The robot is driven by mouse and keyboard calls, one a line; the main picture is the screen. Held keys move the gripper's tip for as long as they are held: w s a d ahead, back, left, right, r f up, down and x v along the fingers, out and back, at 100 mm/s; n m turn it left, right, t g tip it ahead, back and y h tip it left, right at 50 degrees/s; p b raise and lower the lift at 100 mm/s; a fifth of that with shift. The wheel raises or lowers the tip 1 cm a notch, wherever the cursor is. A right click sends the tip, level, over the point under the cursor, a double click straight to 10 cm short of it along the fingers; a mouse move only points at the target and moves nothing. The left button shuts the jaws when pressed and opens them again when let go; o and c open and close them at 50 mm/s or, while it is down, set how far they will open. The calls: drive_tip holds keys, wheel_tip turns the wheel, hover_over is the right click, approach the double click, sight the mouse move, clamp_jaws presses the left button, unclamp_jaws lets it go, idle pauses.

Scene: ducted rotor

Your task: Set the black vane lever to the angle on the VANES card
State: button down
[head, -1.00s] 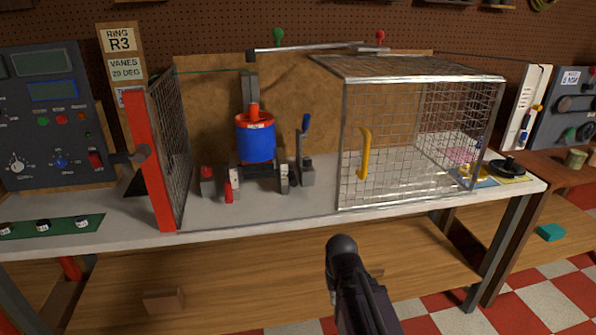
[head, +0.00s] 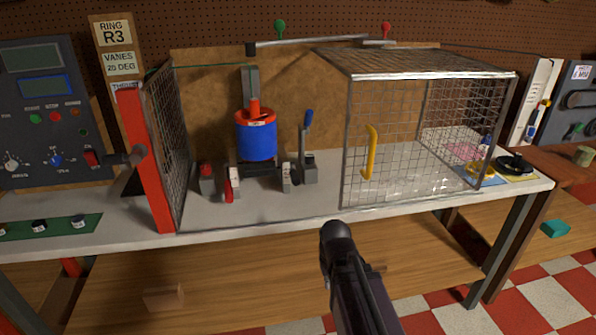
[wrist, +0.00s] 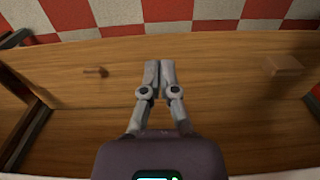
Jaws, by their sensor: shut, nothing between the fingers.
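The VANES card (head: 120,64) is on a wooden board at the back left and seems to read 20 DEG; the second digit is hard to be sure of. The blue and red ducted rotor unit (head: 256,138) stands on the bench between the mesh panels. A lever with a blue grip (head: 307,120) stands nearly upright to its right. I cannot single out a black vane lever for certain. My gripper (wrist: 160,64) is shut and empty in the wrist view, over the wooden lower shelf. My dark arm shows in front of the bench in the head view, away from the rotor.
A mesh cage (head: 420,140) with a yellow handle (head: 370,152) stands right of the rotor. A red-framed mesh panel (head: 147,160) stands at its left, beside a control panel (head: 42,115). The front between panel and cage is open. Wooden blocks lie on the lower shelf (wrist: 80,110).

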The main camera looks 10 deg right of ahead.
drive_tip(key=w+a+r+n+y+p, duration=0.1)
drive_tip(key=w+a+r+n+p, duration=0.2)
drive_tip(key=w+r+n+p, duration=0.65)
drive_tip(key=w+a+r+n+y+p, duration=0.1)
drive_tip(key=w+a+r+n+p, duration=0.35)
drive_tip(key=w+r+p, duration=0.85)
wheel_tip(320, 180, up, 11)
drive_tip(key=n+t+p, duration=0.1)
drive_tip(key=n+p, duration=0.3)
drive_tip(key=p, duration=0.6)
hover_over(297, 177)
drive_tip(key=s+d, duration=0.2)
drive_tip(key=d, duration=0.1)
drive_tip(key=shift+w+f, duration=0.2)
drive_tip(key=shift+f, duration=0.05)
drive_tip(key=shift+f+b, duration=0.2)
drive_tip(key=shift+b, duration=0.15)
drive_tip(key=b+x, duration=1.3)
drive_tip(key=shift+w+a+f, duration=0.1)
drive_tip(key=shift+a+f, duration=0.05)
drive_tip(key=shift+f, duration=0.1)
